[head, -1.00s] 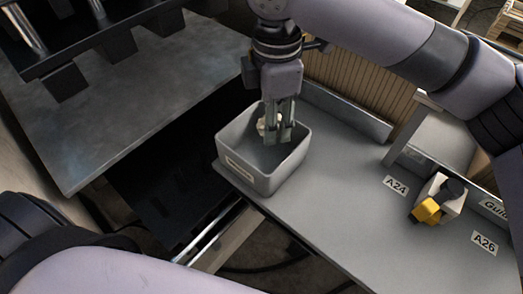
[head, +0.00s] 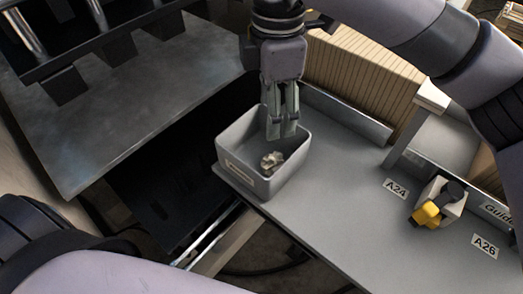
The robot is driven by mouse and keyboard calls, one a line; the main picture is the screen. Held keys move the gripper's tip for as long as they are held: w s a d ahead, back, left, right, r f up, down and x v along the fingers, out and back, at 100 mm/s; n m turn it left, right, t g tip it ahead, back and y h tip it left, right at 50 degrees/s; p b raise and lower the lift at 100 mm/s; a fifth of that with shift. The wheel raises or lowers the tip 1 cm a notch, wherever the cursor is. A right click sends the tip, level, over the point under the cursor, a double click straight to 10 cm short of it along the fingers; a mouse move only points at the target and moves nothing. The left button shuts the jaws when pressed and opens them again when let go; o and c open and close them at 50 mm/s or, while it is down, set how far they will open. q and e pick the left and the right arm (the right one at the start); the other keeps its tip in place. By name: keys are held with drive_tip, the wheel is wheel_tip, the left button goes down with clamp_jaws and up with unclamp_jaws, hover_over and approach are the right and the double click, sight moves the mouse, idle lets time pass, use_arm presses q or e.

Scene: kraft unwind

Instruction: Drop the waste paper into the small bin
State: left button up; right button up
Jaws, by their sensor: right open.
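The waste paper (head: 271,162) is a crumpled off-white lump lying inside the small bin. The small bin (head: 245,178) is a grey, open-topped box with a label on its front wall, standing at the left end of the grey shelf. My right gripper (head: 282,134) points down over the bin's far side, its fingertips at about rim height in the picture. It is open, with nothing seen between the fingers, and is apart from the paper. My left gripper is out of view; only part of my left arm shows at the lower left.
The grey shelf (head: 335,190) has a raised back edge and bare room right of the bin. A white and yellow device (head: 428,212) stands between labels A24 (head: 396,189) and A26 (head: 485,246). A dark gap lies left of the bin, beside a metal plate (head: 120,120).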

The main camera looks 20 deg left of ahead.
wheel_tip(320, 180, up, 8)
drive_tip(key=shift+r, duration=0.2)
drive_tip(key=shift+f, duration=0.1)
idle(0.4)
